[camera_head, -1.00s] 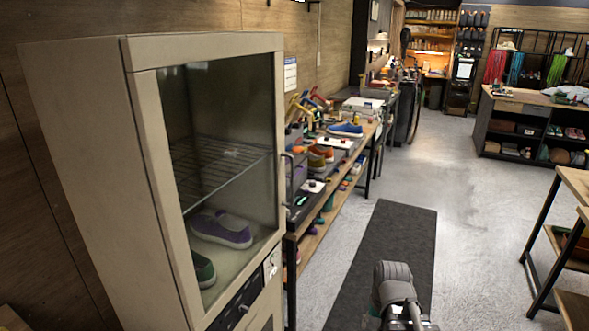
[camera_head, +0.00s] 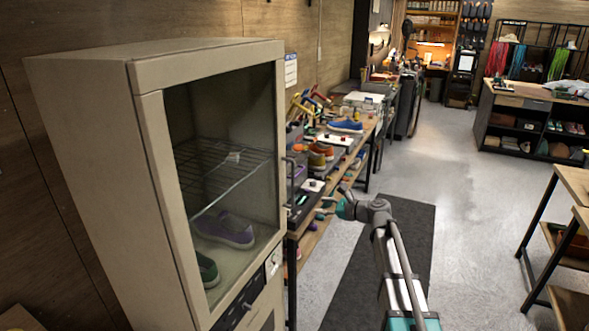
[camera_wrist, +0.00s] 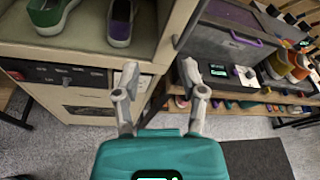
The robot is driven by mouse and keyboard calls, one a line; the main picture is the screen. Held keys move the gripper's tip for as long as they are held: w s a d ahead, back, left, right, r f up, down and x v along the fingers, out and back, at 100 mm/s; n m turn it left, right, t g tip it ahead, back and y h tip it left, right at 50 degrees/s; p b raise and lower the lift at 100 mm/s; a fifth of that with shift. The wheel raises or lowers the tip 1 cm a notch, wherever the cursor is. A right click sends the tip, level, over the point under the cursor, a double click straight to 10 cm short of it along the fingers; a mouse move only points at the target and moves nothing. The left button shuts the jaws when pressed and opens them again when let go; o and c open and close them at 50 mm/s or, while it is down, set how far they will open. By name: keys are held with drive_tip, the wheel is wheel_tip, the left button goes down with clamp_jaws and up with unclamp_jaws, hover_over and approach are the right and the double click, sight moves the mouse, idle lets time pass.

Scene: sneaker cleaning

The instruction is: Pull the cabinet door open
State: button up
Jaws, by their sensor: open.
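The beige cabinet (camera_head: 95,190) stands at the left in the head view. Its glass-fronted door (camera_head: 225,130) looks closed. A slim vertical handle (camera_head: 290,178) is on the door's right edge. My gripper (camera_head: 332,200) is to the right of the handle and a little lower in the picture, apart from it. In the wrist view my gripper (camera_wrist: 160,75) is open and empty, its two fingers spread in front of the cabinet's lower front (camera_wrist: 85,97).
Shoes (camera_head: 225,230) and a wire shelf (camera_head: 215,170) are inside the cabinet. A long workbench (camera_head: 365,140) with shoes and tools runs behind it. A dark mat (camera_head: 400,235) lies on open floor. Another table (camera_head: 575,185) stands at the right.

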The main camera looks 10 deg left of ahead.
drive_tip(key=w+r+m+t+y, duration=0.1)
drive_tip(key=w+r+m+t, duration=0.1)
drive_tip(key=w+r+m, duration=0.2)
drive_tip(key=shift+w+d+r+m+y+p, duration=0.15)
drive_tip(key=shift+w+r+m+y+p, duration=0.2)
drive_tip(key=shift+w+r, duration=0.25)
drive_tip(key=x, duration=1.3)
drive_tip(key=shift+w+a, duration=0.25)
drive_tip(key=shift+a, duration=0.1)
clamp_jaws()
drive_tip(key=shift+s, duration=0.1)
